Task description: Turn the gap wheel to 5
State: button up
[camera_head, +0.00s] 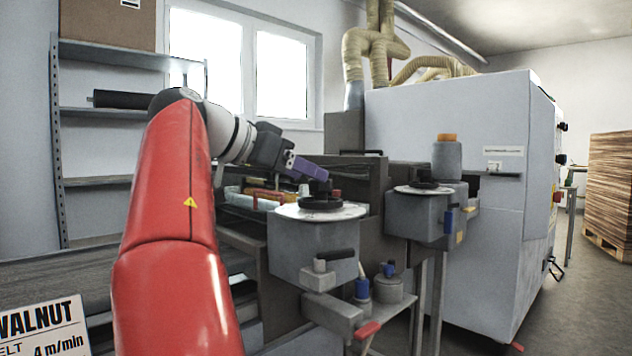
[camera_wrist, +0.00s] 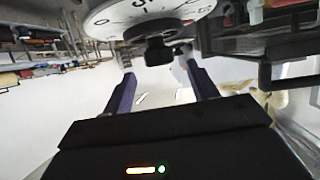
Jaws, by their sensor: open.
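The gap wheel is a black knob (camera_head: 321,197) on a round white dial plate (camera_head: 291,211) on top of the nearer grey housing. In the wrist view the dial plate (camera_wrist: 110,22) shows large numerals, one of which looks like a 5, and the black knob (camera_wrist: 158,50) is at its edge. My gripper (camera_head: 322,173) has purple fingers and is right above the knob in the head view. In the wrist view its fingers are open and apart, with part of the knob just beyond the tips. I cannot tell whether they touch it. The dial's exact reading is not legible.
A second, similar dial (camera_head: 423,190) sits on another grey housing to the right, below a grey bottle with an orange cap (camera_head: 446,158). A large grey machine (camera_head: 455,130) stands behind.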

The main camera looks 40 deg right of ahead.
aim_at(320, 192)
jog(key=x, duration=0.5)
jog(key=c, duration=1)
